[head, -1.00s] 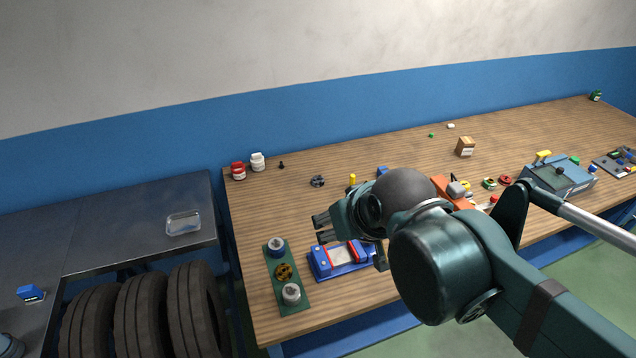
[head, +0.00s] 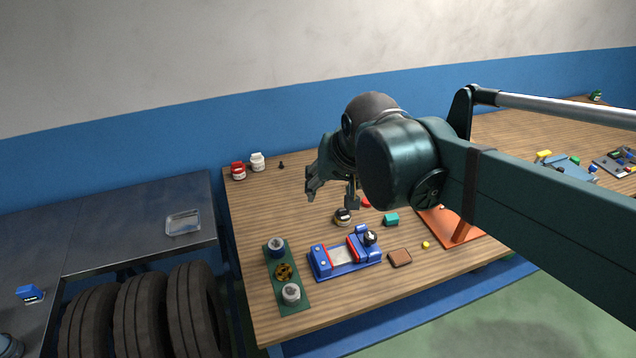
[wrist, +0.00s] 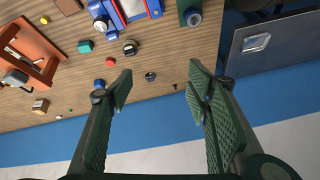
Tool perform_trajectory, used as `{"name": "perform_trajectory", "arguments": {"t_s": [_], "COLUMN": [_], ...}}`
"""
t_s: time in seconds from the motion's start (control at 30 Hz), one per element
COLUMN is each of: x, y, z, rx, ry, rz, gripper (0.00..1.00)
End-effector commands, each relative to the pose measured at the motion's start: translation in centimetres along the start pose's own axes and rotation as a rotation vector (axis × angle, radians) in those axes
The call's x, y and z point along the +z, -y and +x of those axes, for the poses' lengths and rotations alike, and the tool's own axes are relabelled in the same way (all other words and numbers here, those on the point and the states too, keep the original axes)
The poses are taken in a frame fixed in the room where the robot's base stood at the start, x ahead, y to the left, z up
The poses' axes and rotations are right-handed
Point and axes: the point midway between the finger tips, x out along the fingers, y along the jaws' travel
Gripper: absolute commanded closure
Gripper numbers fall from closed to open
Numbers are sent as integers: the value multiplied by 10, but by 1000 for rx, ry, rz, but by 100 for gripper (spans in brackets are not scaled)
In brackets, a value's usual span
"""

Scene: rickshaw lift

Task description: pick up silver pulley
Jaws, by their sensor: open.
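My gripper (head: 331,197) is open and empty above the left part of the wooden bench; its two fingers also show wide apart in the wrist view (wrist: 158,88). A small dark grey, wheel-like piece (wrist: 150,76), which looks like the silver pulley, lies on the bench. In the wrist view it shows in the gap between the fingertips, apart from both. In the head view my gripper hides it. A round black and silver part (head: 343,217) lies nearby; it also shows in the wrist view (wrist: 130,47).
A blue fixture (head: 325,264) and a green plate (head: 277,292) with round parts stand near the front left. Red (head: 238,171) and white (head: 257,161) jars stand at the back left. A teal block (head: 391,219) and an orange stand (head: 440,222) are to the right.

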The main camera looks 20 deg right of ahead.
Motion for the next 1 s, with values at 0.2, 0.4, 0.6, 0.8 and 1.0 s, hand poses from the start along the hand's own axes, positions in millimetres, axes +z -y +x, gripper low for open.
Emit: {"name": "perform_trajectory", "arguments": {"t_s": [0.2,0.4,0.6,0.8,1.0], "x": [-33,-61,-88,-113,-138], "y": [4,7,10,10,11], "z": [14,30,49,71,96], "rx": [17,34,54,77,103], "ry": [35,66,95,124,150], "rz": [104,200,296,392,488], "gripper": [51,51,51,51,51]}}
